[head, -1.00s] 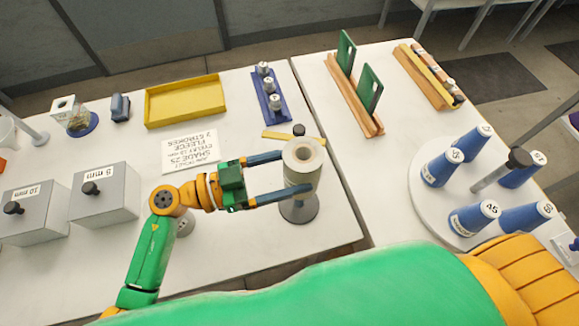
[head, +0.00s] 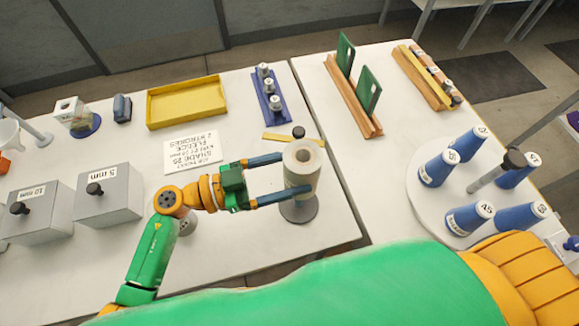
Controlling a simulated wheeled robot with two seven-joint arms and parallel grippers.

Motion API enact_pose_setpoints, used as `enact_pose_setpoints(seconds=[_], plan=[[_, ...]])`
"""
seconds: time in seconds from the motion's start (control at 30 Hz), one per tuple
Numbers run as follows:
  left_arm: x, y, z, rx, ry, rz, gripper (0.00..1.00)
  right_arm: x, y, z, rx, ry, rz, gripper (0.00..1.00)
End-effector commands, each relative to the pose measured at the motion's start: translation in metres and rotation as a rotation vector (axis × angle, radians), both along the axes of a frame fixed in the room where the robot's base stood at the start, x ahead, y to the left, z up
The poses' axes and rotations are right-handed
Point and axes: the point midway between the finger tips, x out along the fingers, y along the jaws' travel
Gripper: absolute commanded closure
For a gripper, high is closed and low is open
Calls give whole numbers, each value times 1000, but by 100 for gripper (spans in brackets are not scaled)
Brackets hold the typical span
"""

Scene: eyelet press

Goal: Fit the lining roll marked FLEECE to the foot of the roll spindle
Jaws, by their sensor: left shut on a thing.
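A pale, cream lining roll (head: 302,175) stands roughly upright over the round grey base of the roll spindle (head: 300,214). Its core hole faces up; no marking is readable on its side. My left gripper (head: 298,176) reaches in from the left, with one blue finger on the far side of the roll and one on the near side, shut on it. The roll hides the spindle's post. I cannot tell whether its lower end touches the base. My right gripper is not in view.
A printed card (head: 192,153) mentioning FLEECE lies left of the roll. A yellow tray (head: 186,103), a blue rack (head: 270,95) and grey lidded boxes (head: 108,193) stand around. A turntable (head: 428,205) with blue cones is at right. A gap separates the two tables.

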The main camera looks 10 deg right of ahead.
Motion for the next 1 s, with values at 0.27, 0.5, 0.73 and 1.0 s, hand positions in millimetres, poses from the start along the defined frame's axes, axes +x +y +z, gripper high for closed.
enact_pose_setpoints(seconds=[0.27, 0.5, 0.73, 1.0], plan=[[0, 0, 0, -1, -1, 0, 87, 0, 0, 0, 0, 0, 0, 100], [0, 0, 1, -1, -1, 0, 87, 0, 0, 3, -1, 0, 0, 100], [0, 0, 0, 0, -1, -1, 87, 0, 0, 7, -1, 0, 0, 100], [0, 0, -7, 0, 0, 0, 87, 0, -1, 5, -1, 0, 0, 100]])
